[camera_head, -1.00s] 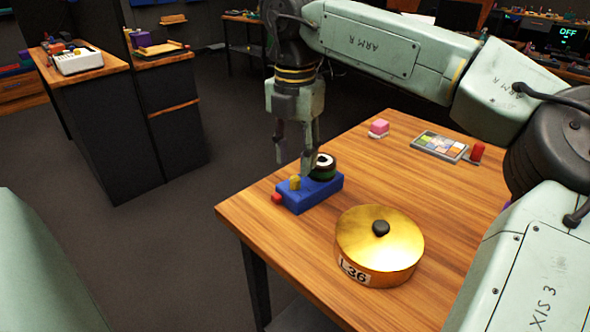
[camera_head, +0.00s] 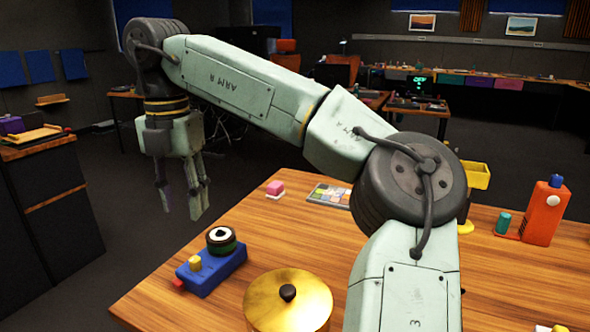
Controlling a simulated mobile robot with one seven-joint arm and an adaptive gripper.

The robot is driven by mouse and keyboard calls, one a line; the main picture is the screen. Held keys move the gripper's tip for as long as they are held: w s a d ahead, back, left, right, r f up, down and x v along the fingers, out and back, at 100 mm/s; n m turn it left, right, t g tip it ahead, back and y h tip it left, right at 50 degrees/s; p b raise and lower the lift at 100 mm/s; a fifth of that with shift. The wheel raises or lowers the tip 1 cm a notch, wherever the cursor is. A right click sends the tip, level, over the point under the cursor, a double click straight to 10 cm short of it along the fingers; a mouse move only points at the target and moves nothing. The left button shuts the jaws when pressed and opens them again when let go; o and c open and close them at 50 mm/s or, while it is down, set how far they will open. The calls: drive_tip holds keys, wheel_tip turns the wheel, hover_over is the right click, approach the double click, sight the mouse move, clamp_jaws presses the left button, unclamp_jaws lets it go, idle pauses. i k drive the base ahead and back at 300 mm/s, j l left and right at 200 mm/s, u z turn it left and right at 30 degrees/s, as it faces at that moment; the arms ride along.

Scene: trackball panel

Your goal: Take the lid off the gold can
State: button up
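The gold can (camera_head: 262,322) stands on the wooden table near the bottom of the view, with its lower part cut off by the frame edge. Its round gold lid (camera_head: 262,298) is on it, with a small dark knob (camera_head: 288,292) in the middle. My gripper (camera_head: 181,205) hangs fingers-down at the left, above and to the left of the can and apart from it. Its fingers are spread with nothing between them.
A blue trackball panel (camera_head: 215,272) with a dark ball, a yellow knob and a red button lies left of the can. An orange bottle (camera_head: 546,212) stands at the right.

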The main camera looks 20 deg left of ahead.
sight(285, 300)
drive_tip(key=k, duration=1)
